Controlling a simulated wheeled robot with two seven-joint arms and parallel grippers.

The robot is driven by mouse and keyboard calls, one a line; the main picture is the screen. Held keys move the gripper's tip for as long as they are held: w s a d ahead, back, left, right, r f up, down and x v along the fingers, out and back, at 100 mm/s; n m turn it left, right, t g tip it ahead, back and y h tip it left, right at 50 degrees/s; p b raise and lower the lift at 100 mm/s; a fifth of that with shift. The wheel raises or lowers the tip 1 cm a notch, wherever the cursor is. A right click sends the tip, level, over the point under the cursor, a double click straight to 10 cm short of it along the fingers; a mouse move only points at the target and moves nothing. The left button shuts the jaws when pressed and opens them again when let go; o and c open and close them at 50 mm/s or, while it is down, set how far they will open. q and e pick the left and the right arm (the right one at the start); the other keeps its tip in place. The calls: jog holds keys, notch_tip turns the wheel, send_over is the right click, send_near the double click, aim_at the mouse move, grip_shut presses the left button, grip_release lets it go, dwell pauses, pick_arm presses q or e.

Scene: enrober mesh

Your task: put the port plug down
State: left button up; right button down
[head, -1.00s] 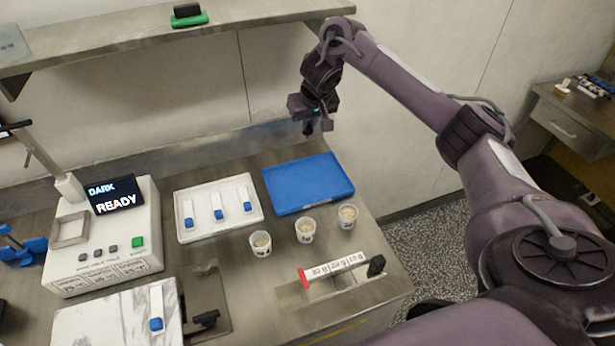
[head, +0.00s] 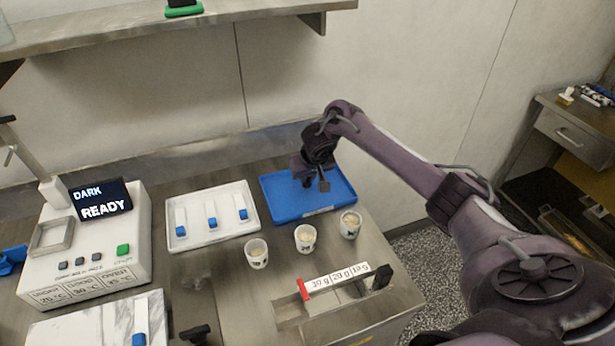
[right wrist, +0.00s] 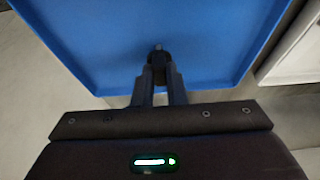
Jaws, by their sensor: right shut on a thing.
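My right gripper (head: 308,184) is over the blue tray (head: 280,202) in the head view, pointing down. In the right wrist view its fingers (right wrist: 160,62) are shut on a small dark piece, the port plug (right wrist: 158,48), which shows only partly between the fingertips. The blue tray (right wrist: 215,40) fills most of the background behind it there. The tray is otherwise bare where it shows. I cannot tell whether the plug touches the tray. My left gripper is not in view.
A white tray (head: 190,241) with blue-ended white tools is left of the blue tray. Several small cups, such as this one (head: 305,238), stand in front. A labelled bar (head: 338,277) with red and black ends lies nearer. A box reading READY (head: 100,262) is at left.

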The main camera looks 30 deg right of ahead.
jog(key=shift+a+f, duration=0.1)
jog(key=shift+f, duration=0.05)
jog(key=c, duration=1.5)
grip_release()
jog(key=p+v, duration=0.3)
jog(key=v, duration=0.9)
jog(key=shift+s+p, duration=0.15)
jog(key=shift+p, duration=0.2)
